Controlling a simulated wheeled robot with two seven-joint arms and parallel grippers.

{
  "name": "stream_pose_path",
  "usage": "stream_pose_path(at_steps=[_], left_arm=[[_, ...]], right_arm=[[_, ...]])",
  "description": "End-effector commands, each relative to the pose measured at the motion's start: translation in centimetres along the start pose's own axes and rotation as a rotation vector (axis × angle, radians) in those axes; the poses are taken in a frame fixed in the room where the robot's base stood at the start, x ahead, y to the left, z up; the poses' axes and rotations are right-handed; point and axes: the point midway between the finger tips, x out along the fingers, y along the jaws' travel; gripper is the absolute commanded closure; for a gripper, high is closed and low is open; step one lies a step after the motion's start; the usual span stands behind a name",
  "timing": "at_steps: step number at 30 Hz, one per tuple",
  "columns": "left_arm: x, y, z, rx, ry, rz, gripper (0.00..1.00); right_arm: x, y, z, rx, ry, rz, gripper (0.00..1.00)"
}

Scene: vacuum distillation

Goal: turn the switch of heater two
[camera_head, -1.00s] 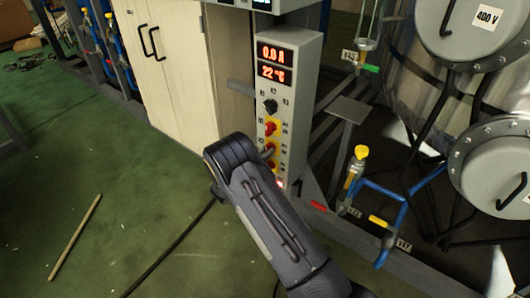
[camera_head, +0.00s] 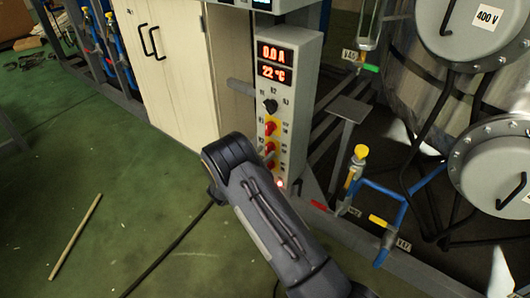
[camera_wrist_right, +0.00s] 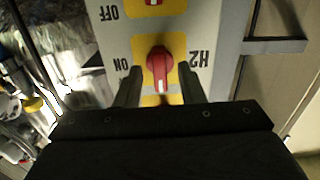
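The heater two switch (camera_wrist_right: 159,66) is a red knob on a yellow plate, marked H2 and ON, upside down in the right wrist view. My right gripper (camera_wrist_right: 161,92) is open, with one dark finger on each side of the knob. Gaps show between the fingers and the knob. In the head view the grey control box (camera_head: 298,140) carries a column of red knobs. My right gripper (camera_head: 267,156) is at its lower knobs, small and partly hidden by my arm. My left gripper is not in view.
The box's displays (camera_head: 275,62) read 0.0 A and 22 °C, above a black knob (camera_head: 270,106). A red light (camera_head: 281,184) glows low on the box. A cream cabinet (camera_head: 170,75) stands left; blue pipes (camera_head: 385,190) and a metal vessel (camera_head: 430,100) stand right.

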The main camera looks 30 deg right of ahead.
Motion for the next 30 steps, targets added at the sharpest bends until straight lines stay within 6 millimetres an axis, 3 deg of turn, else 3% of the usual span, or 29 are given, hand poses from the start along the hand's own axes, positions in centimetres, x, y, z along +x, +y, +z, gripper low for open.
stream_pose_path(at_steps=[6,12,30], left_arm=[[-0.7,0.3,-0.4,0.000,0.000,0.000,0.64],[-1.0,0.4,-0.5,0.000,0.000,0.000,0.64],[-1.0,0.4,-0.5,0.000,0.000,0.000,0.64]], right_arm=[[-4.0,-0.1,-0.1,-0.002,-0.001,-0.004,0.65],[-6.3,0.0,-0.1,-0.001,0.000,-0.002,0.65],[-6.6,0.0,-0.1,0.003,-0.005,-0.004,0.65]])
